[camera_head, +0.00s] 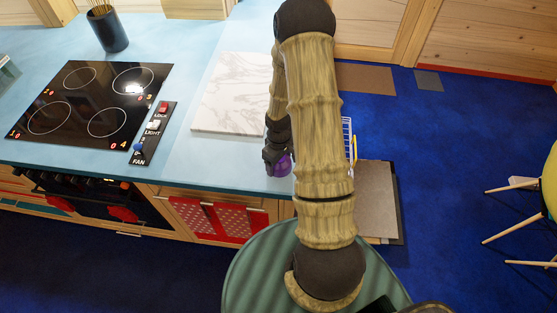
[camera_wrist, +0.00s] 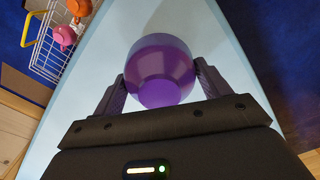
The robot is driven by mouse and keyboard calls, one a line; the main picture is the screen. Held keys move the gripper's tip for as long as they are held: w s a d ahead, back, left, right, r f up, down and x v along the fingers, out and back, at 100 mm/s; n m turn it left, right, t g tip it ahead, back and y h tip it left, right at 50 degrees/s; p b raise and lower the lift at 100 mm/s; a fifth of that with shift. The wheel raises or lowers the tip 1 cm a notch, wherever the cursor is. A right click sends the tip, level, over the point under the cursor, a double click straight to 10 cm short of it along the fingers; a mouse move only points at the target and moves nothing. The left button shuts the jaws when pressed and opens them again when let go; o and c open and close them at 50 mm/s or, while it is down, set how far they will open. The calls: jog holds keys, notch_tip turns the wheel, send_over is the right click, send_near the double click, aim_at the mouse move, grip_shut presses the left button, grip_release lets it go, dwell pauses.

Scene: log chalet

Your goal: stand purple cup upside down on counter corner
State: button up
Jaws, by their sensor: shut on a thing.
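My gripper (camera_wrist: 159,73) is shut on the purple cup (camera_wrist: 160,58), one finger on each side. In the wrist view the cup's smaller round end, seemingly its base, faces the camera, and its mouth is hidden. The light blue counter (camera_wrist: 225,100) lies behind the cup. In the head view the purple cup (camera_head: 283,167) shows partly beside my gripper (camera_head: 275,163), near the front right end of the counter (camera_head: 222,172). My arm hides the counter corner there. I cannot tell whether the cup touches the counter.
A white marble board (camera_head: 230,98) lies on the counter, left of my gripper. A black cooktop (camera_head: 92,98) and a dark utensil pot (camera_head: 108,32) are farther left. A wire basket (camera_wrist: 50,48) holding pink and orange things is beyond the counter edge. Blue floor is at right.

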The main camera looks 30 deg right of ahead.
dwell(0.4)
jog(key=o, duration=1.1)
jog(key=shift+r, duration=0.1)
notch_tip(320, 180, up, 17)
jog(key=b, duration=0.1)
jog(key=shift+r, duration=0.15)
jog(key=shift+w, duration=0.15)
dwell(0.4)
jog(key=s+a+r+m+t, duration=0.2)
jog(key=s+a+r+m, duration=0.2)
jog(key=s+a, duration=0.6)
jog(key=shift+a+r+m+t, duration=0.3)
jog(key=shift+a+r+m, duration=0.15)
jog(key=shift+r, duration=0.25)
